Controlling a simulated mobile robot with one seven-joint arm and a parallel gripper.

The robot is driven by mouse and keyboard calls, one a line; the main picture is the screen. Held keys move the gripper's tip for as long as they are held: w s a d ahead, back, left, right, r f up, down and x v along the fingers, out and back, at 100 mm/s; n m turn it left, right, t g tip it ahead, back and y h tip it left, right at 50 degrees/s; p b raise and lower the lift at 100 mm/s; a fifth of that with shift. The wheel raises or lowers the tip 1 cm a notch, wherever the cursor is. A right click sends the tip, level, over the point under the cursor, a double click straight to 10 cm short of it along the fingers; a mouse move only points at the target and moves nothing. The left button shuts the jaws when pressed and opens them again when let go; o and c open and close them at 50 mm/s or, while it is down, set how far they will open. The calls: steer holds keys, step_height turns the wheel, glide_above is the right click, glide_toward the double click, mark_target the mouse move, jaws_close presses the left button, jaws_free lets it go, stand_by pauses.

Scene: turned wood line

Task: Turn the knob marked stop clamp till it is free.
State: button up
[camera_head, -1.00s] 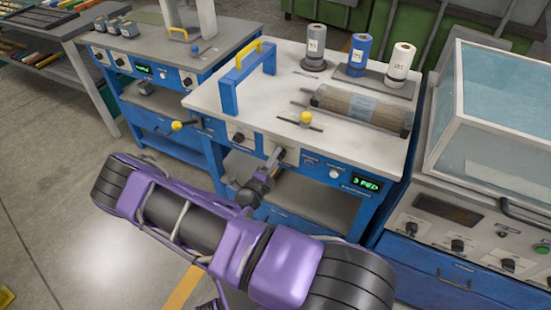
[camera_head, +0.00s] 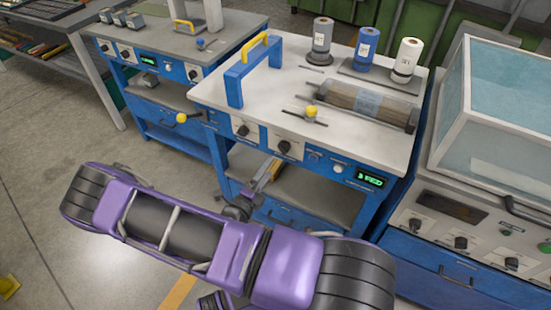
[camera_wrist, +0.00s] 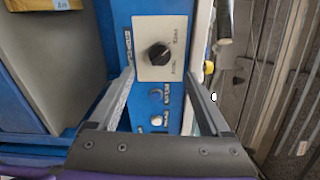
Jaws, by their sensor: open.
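A black knob (camera_head: 284,147) on a pale plate sits on the blue front panel of the middle bench. It also shows in the wrist view (camera_wrist: 157,54), upper middle, between the two fingers but beyond their tips. A second black knob (camera_head: 242,131) on its own plate is to its left. The labels are too small to read, so I cannot tell which one is marked stop clamp. My gripper (camera_head: 270,172) is open and empty, below and in front of the right knob. It also shows in the wrist view (camera_wrist: 165,85).
A blue button (camera_wrist: 155,94) and a white button (camera_wrist: 156,120) are beside the knob. A green display (camera_head: 369,179) is further right. A yellow ball handle (camera_head: 181,118) juts out at the panel's left. The bench top (camera_head: 280,85) holds a wood roller (camera_head: 367,105).

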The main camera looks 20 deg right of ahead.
steer(key=v, duration=0.8)
steer(key=shift+s+a, duration=0.2)
